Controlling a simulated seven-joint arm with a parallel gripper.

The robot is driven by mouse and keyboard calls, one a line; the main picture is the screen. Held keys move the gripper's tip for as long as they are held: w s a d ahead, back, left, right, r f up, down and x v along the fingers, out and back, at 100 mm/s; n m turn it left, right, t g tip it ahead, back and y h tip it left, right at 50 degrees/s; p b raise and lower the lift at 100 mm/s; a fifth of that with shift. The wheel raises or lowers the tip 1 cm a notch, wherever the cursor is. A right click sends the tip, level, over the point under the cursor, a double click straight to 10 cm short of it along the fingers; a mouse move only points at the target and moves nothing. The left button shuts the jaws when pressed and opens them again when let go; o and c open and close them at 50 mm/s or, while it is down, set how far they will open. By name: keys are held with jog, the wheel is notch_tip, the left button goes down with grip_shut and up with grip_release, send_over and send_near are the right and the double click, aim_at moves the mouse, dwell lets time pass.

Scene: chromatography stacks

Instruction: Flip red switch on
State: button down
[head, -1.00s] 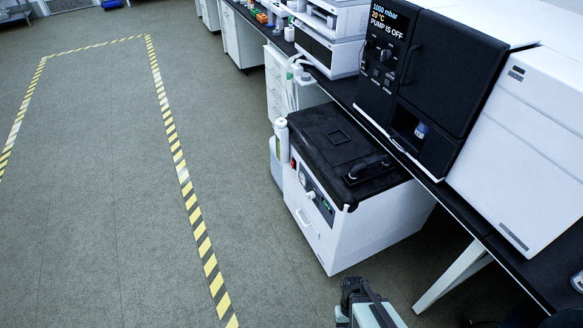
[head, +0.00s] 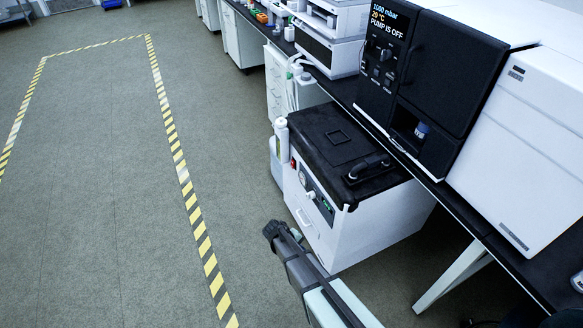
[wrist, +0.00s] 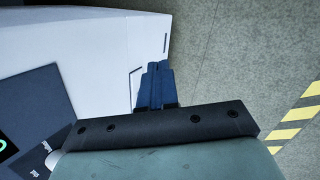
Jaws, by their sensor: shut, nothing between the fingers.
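My gripper (head: 271,229) is in front of the unit, below and left of the panel, apart from the switch. In the wrist view my gripper's fingers (wrist: 155,72) are together and empty, over the white front of the unit. The dark panel (wrist: 40,115) shows at the lower left there; the red switch is out of that view.
A bench (head: 440,193) with instruments runs along the right. A white bottle (head: 281,138) stands at the unit's left side. The floor to the left, with yellow-black tape (head: 190,200), is clear.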

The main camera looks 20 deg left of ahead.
aim_at(292, 164)
jog(key=w+a+r+n+t+y, duration=0.1)
jog(key=w+a+r+n+t, duration=0.2)
jog(key=w+a, duration=0.5)
jog(key=w+a+r+n+t+y, duration=0.2)
jog(key=w+a+r+n+t, duration=0.1)
jog(key=w+a+n+t, duration=0.2)
jog(key=w+a+r+n+t+y, duration=0.2)
jog(key=w+a+r+n+t, duration=0.1)
jog(key=w+a+n, duration=0.5)
jog(key=w+a+t, duration=0.1)
jog(key=w+a, duration=0.2)
jog(key=w, duration=0.1)
jog(key=shift+a+r, duration=0.2)
jog(key=shift+a, duration=0.1)
jog(key=shift+w, duration=0.1)
jog(key=w+d+f, duration=0.1)
jog(key=w+d, duration=0.5)
jog(key=shift+w+d, duration=0.15)
dwell(1.3)
jog(key=shift+w+d+f, duration=0.1)
jog(key=shift+w+d, duration=0.1)
jog(key=shift+d, duration=0.05)
jog(key=shift+w+d, duration=0.2)
jog(key=shift+w, duration=0.05)
dwell(0.8)
jog(key=shift+s+a, duration=0.15)
